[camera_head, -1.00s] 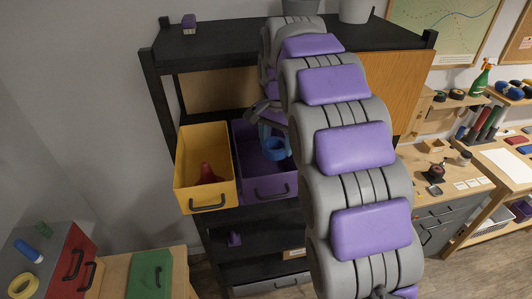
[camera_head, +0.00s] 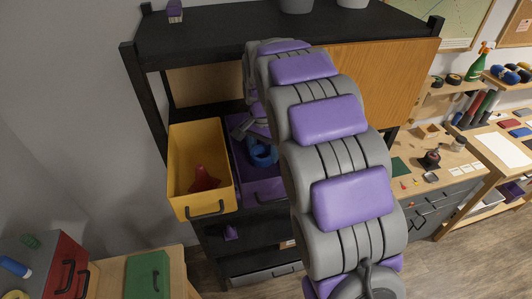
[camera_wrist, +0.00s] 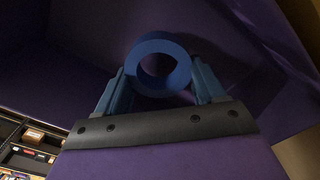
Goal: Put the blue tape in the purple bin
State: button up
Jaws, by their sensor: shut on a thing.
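The blue tape (camera_wrist: 178,48) is a ring held between the two fingers of my gripper (camera_wrist: 158,85) in the wrist view. In the head view the tape (camera_head: 262,153) shows at the purple bin, left of my arm. My gripper (camera_head: 250,135) is shut on it. The purple bin (camera_head: 259,190) is on the black shelf, right of the yellow bin, partly hidden by my arm. Its purple walls (camera_wrist: 90,35) surround the tape in the wrist view. I cannot tell whether the tape touches the bin floor.
A yellow bin (camera_head: 203,200) holding a red object (camera_head: 203,179) stands directly left of the purple bin. The black shelf top (camera_head: 225,35) is above the bins. A wooden panel (camera_head: 375,85) stands to the right, behind my arm. A green case (camera_head: 148,275) is at lower left.

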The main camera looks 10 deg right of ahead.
aim_at(255, 152)
jog(key=shift+w+a+f, duration=0.15)
jog(key=shift+a+f, duration=1.1)
jog(key=shift+d, duration=1.05)
jog(key=o, duration=0.9)
jog(key=shift+d, duration=0.55)
jog(key=shift+o, duration=1.1)
jog(key=shift+a, duration=1.05)
jog(key=shift+a+r, duration=0.2)
jog(key=shift+r, duration=0.15)
notch_tip(255, 152, up, 11)
jog(key=d+b, duration=0.1)
jog(key=shift+d+r, duration=0.2)
jog(key=shift+d, duration=0.2)
